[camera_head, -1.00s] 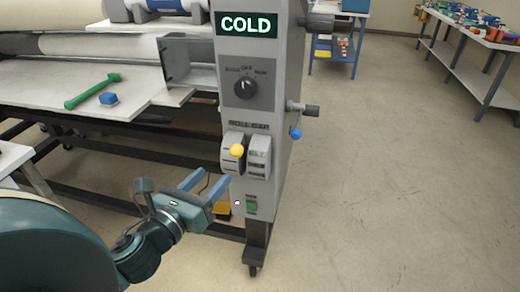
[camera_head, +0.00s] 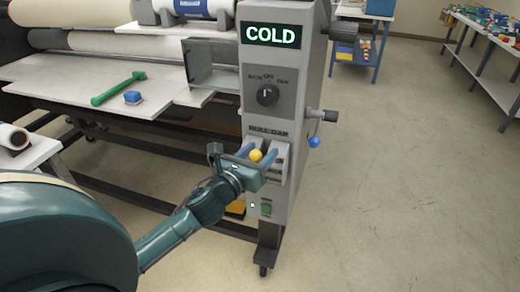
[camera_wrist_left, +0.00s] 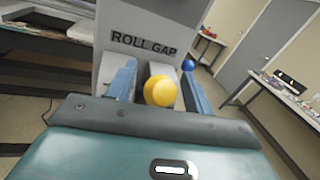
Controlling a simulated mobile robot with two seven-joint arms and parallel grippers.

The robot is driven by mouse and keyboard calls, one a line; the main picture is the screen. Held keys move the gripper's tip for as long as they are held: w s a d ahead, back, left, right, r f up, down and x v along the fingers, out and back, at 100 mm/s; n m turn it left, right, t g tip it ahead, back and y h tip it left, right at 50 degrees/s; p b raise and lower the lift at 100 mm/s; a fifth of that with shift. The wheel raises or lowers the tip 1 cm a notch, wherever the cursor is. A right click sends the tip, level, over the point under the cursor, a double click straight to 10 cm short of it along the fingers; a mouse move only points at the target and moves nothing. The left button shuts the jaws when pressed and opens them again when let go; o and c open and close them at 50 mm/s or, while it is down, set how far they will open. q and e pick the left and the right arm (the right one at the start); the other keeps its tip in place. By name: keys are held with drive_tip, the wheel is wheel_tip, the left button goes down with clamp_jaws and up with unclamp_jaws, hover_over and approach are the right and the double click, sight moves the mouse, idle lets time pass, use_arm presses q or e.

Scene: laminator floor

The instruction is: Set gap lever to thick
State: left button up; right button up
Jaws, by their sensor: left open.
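The gap lever's yellow knob (camera_head: 256,155) is on the front of the grey laminator column, below the "ROLL GAP" label (camera_head: 268,132). My left gripper (camera_head: 258,155) is open, with its blue fingers on either side of the yellow knob. In the left wrist view the yellow knob (camera_wrist_left: 159,91) sits between the two fingers (camera_wrist_left: 160,88), with a visible space on each side. The lever's stem and much of its housing (camera_head: 282,155) are hidden behind the gripper. My right gripper is in neither view.
Above are a black rotary knob (camera_head: 267,94) and a lit "COLD" display (camera_head: 272,34). A crank with a blue ball (camera_head: 314,142) sticks out at the column's right side. Floor at right is clear.

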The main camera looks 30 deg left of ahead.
use_arm(q)
drive_tip(key=shift+w, duration=0.3)
drive_tip(key=shift+c, duration=0.3)
clamp_jaws()
